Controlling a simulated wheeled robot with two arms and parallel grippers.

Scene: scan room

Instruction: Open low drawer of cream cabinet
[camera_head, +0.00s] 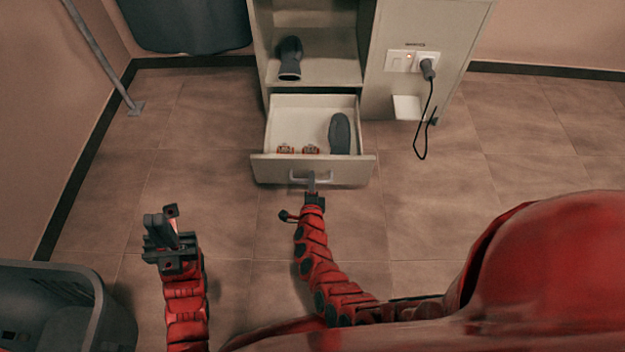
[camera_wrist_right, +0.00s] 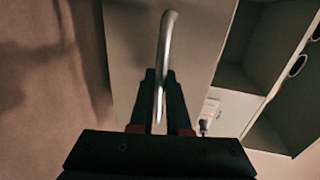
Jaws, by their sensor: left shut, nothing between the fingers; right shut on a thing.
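The cream cabinet (camera_head: 375,85) stands at the top middle of the head view. Its low drawer (camera_head: 262,168) is pulled out, with its inside showing. A dark grey shoe-like object (camera_head: 340,134) and two small red-and-gold items (camera_head: 298,149) lie in it. My right gripper (camera_head: 312,180) is at the drawer front, shut on the drawer handle (camera_head: 297,180). In the right wrist view the metal handle (camera_wrist_right: 167,50) runs between the fingers (camera_wrist_right: 160,95). My left gripper (camera_head: 168,222) is shut and empty, above the floor at the left, apart from the cabinet.
An open shelf above the drawer holds a dark object (camera_head: 290,58). A plug with a black cord (camera_head: 428,70) sits in the socket panel on the cabinet's right. A grey bin (camera_head: 60,290) stands at lower left. Tiled floor (camera_head: 200,130) is clear around the drawer.

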